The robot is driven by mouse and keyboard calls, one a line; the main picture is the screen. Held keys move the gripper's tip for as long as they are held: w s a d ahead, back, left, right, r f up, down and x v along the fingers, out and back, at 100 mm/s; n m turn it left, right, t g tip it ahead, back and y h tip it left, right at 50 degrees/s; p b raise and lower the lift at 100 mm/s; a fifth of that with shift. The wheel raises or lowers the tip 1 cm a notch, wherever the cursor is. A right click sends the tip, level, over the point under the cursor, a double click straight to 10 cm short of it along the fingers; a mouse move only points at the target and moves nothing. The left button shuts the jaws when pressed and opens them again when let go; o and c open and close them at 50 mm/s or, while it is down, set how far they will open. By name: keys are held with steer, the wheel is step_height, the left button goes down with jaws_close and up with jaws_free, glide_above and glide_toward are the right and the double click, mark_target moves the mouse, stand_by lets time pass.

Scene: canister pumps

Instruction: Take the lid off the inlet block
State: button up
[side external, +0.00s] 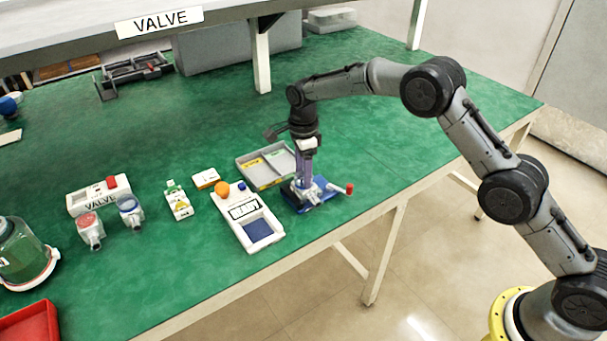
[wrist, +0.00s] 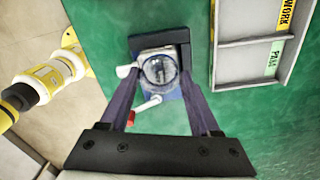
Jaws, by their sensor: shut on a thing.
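The inlet block (side external: 325,190) is a whitish piece on a blue base, near the front edge of the green table. A handle with a red end sticks out to its right; the red end also shows in the wrist view (wrist: 131,118). The lid (wrist: 158,70) appears as a round, clear cap on top of the block. My gripper (side external: 303,181) points down over the block, and its purple fingers (wrist: 158,75) stand on either side of the lid, shut on it. In the side view the fingers hide the lid. I cannot tell whether the lid is clear of the block.
A grey tray (side external: 262,186) with labelled compartments stands close behind and left of the block. A white panel with a blue recess (side external: 219,203), with an orange ball (side external: 221,188), lies to the left. Bare table lies behind; the table's front edge is close.

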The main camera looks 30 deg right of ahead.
steer(key=shift+r, duration=0.6)
step_height(320, 180, up, 2)
steer(key=shift+s+r, duration=0.1)
steer(key=shift+r, duration=0.1)
steer(key=s+d+r, duration=0.2)
steer(key=s+r, duration=0.7)
steer(key=s, duration=0.4)
steer(key=s+a+f, duration=0.5)
steer(key=s, duration=0.3)
steer(key=w+a+f, duration=0.1)
steer(key=w+f, duration=0.2)
steer(key=w, duration=0.1)
steer(key=w+a+f, duration=0.2)
steer(key=w+f, duration=0.1)
steer(key=w, duration=0.1)
steer(key=w+a+f, duration=0.1)
steer(key=w+f, duration=0.2)
steer(key=w, duration=0.1)
steer(key=shift+w+a, duration=0.15)
steer(key=shift+a, duration=0.05)
steer(key=shift+w+a+f, duration=0.2)
steer(key=shift+w+f, duration=0.25)
steer(key=shift+f, duration=1.55)
